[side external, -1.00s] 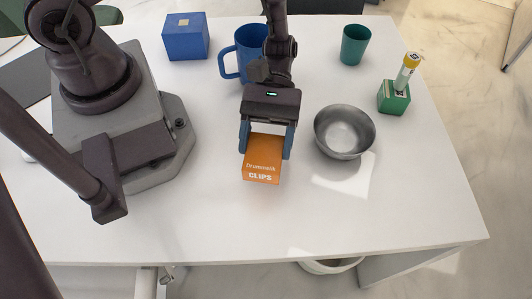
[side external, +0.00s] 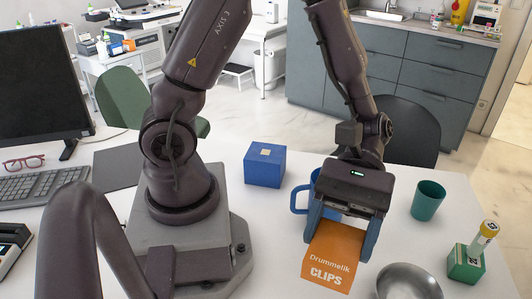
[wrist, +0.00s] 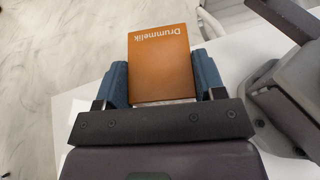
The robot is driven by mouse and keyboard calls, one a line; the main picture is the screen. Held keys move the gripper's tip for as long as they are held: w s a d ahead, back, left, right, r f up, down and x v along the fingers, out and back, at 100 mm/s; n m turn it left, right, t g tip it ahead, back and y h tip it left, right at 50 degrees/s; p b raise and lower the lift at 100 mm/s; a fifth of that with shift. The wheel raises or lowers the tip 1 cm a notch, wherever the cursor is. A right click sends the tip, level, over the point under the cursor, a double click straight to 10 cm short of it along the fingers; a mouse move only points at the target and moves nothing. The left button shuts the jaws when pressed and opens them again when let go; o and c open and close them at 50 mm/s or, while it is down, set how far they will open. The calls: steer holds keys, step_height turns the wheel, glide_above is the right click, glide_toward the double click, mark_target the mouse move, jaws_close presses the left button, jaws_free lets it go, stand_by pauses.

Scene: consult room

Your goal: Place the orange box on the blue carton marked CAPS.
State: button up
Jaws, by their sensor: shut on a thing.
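The orange box (side external: 331,262), lettered "Drummelik CLIPS", is between the two blue fingers of my gripper (side external: 339,242), which is shut on it. In the side view it appears raised off the table. The wrist view shows the box (wrist: 161,62) gripped between both fingers (wrist: 160,78). A blue carton (side external: 264,166) with a small tan square on top stands on the table, left of and behind my gripper. No CAPS marking is readable on its visible faces. Its top is otherwise bare.
A blue mug (side external: 299,199) is partly hidden behind my gripper. A steel bowl (side external: 408,284) stands at front right. A teal cup (side external: 427,201) and a green block (side external: 465,265) holding a yellow-capped tube (side external: 484,238) are at the right.

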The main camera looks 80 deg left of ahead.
steer(key=s+a+f+m+g+y, duration=0.1)
steer(key=a+f+m+g+y, duration=0.15)
steer(key=a, duration=0.35)
steer(key=s+a+f+m+g+y, duration=0.1)
steer(key=a+m+g+y, duration=0.15)
steer(key=a+m, duration=0.2)
step_height(320, 180, up, 4)
steer(key=m+t+y, duration=0.3)
steer(key=m+y, duration=1)
steer(key=y, duration=0.3)
glide_above(271, 154)
step_height(271, 154, down, 9)
steer(key=shift+d+f, duration=0.1)
steer(key=shift+f, duration=2.2)
steer(key=shift+f, duration=0.1)
steer(key=o, duration=0.9)
